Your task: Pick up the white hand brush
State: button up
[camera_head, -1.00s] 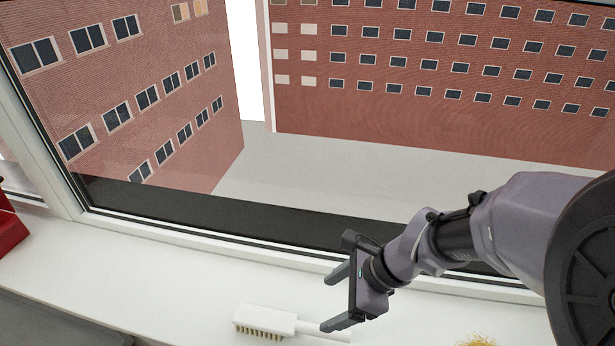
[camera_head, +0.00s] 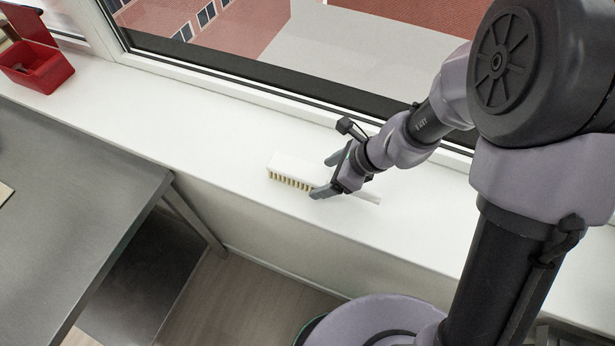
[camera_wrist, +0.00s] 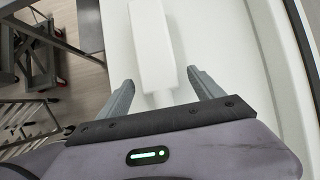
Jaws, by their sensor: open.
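The white hand brush (camera_head: 291,168) lies on the white windowsill, its bristles showing along the near edge of its head. Its handle runs right, partly hidden behind my gripper, and the handle end (camera_head: 370,198) shows past it. My gripper (camera_head: 325,177) is open, its fingers pointing left at the brush where head and handle meet. In the wrist view the brush head (camera_wrist: 153,50) lies ahead of the fingertips and the narrow handle runs back between the open fingers (camera_wrist: 160,82). I cannot tell whether a finger touches the brush.
A red open box (camera_head: 38,72) stands on the sill (camera_head: 150,115) at the far left. A grey metal table (camera_head: 65,190) stands below the sill at left. The window frame (camera_head: 250,88) runs behind the brush.

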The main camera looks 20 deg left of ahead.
jog(key=shift+a+f, duration=0.4)
jog(key=shift+f, duration=0.05)
jog(key=shift+d+r, duration=0.1)
jog(key=shift+c, duration=1)
jog(key=c, duration=1.4)
jog(key=shift+c, duration=0.2)
